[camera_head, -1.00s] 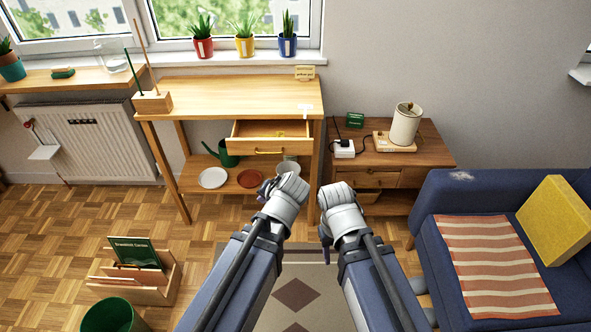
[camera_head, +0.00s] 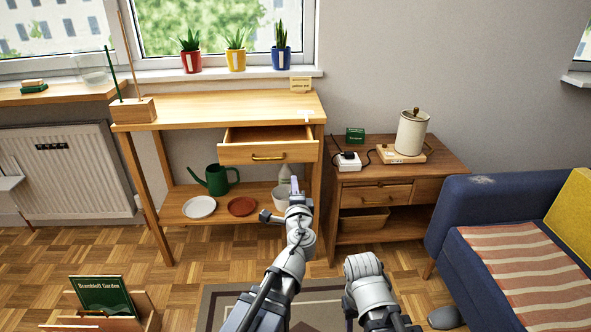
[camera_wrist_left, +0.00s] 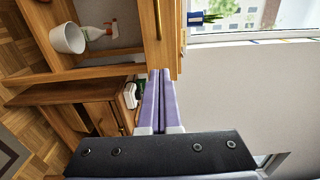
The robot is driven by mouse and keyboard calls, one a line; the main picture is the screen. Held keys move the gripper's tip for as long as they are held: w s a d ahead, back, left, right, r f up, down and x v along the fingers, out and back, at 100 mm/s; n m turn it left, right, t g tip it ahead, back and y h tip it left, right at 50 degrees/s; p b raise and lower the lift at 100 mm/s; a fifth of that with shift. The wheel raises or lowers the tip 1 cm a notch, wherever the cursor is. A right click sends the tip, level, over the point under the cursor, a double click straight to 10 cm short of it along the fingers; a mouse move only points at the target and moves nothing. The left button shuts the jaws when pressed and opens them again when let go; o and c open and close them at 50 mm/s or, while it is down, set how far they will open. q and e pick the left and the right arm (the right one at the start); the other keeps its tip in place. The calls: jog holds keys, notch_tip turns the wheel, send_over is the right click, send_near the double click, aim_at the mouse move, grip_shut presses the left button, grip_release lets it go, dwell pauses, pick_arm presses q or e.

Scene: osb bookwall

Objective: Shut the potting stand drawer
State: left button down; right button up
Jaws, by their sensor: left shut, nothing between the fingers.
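The potting stand (camera_head: 220,108) is light wood and stands under the window. Its drawer (camera_head: 238,154) is pulled out, and I see into it from above. A brass handle (camera_head: 268,157) sits on the drawer front; it also shows at the top of the left wrist view (camera_wrist_left: 157,18). My left gripper (camera_head: 295,183) is shut and empty, pointing up and forward, below and to the right of the handle. In the left wrist view its fingers (camera_wrist_left: 162,78) lie together, apart from the handle. My right gripper (camera_head: 362,266) is low at the front; its fingers cannot be made out.
A green watering can (camera_head: 216,180), a white saucer (camera_head: 199,207), a terracotta saucer (camera_head: 241,206) and a white pot (camera_head: 281,200) are on the lower shelf. A brown side cabinet (camera_head: 372,177) stands to the right, then a blue sofa (camera_head: 470,205).

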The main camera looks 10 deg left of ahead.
aim_at(291, 154)
pick_arm(q)
jog(key=x, duration=1.4)
jog(key=shift+w, duration=0.15)
